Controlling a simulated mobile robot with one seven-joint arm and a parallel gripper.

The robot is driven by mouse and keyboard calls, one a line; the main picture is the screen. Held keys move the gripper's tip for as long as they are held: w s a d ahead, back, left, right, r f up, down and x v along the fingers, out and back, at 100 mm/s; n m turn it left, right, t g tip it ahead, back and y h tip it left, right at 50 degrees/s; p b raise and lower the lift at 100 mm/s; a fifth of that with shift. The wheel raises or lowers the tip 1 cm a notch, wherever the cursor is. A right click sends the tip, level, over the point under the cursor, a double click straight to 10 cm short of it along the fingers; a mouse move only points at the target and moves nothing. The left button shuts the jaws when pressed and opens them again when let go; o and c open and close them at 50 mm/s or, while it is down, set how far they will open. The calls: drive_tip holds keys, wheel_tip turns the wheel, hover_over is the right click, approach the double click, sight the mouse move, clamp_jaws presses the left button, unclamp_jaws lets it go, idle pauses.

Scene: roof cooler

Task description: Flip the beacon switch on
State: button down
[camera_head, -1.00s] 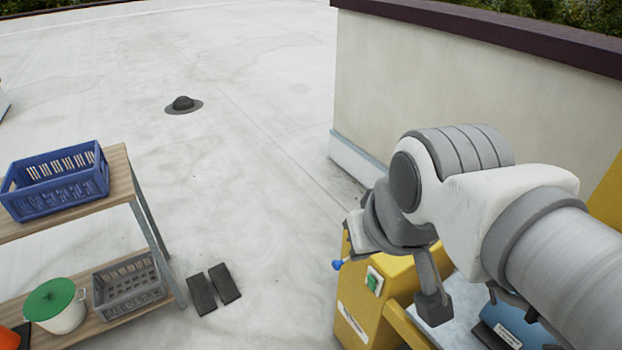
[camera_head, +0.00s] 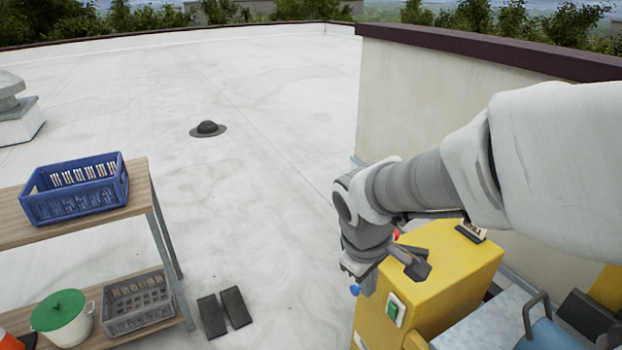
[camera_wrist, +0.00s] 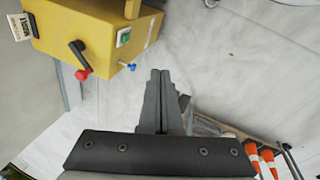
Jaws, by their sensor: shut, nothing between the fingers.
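A yellow box (camera_head: 460,268) stands at the lower right beside the wall; it shows at the upper left of the wrist view (camera_wrist: 85,35). It carries a green rocker in a pale frame (camera_head: 394,310), (camera_wrist: 124,37), a small blue-tipped lever (camera_head: 355,290), (camera_wrist: 131,67) and a black lever with a red knob (camera_head: 396,234), (camera_wrist: 82,74). I cannot tell which is the beacon switch. My gripper (camera_wrist: 160,72) is shut and empty, its tips in front of the box and apart from the controls in the wrist view. In the head view my wrist partly hides the box.
A shelf at left holds a blue crate (camera_head: 75,190), a grey crate (camera_head: 138,302) and a green-lidded pot (camera_head: 62,318). Two dark slabs (camera_head: 224,312) lie on the roof. A pale wall (camera_head: 430,110) stands behind the box.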

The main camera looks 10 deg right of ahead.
drive_tip(key=w+f+n+h+b, duration=0.2)
drive_tip(key=f+n, duration=0.3)
drive_tip(key=f, duration=0.4)
drive_tip(key=w+f+n+t+h+b, duration=0.1)
drive_tip(key=w+f+n+h+b, duration=0.2)
drive_tip(key=f, duration=0.5)
drive_tip(key=w+f+n+h+b, duration=0.3)
drive_tip(key=w+f+n, duration=0.3)
drive_tip(key=f, duration=0.3)
drive_tip(key=shift+w+d+f+n+b, duration=0.2)
drive_tip(key=shift+d+f+n+b, duration=0.15)
drive_tip(key=shift+n+b, duration=0.3)
drive_tip(key=shift+d, duration=0.1)
drive_tip(key=b, duration=0.4)
approach(391, 310)
drive_tip(key=shift+x, duration=2.95)
drive_tip(key=shift+f, duration=0.1)
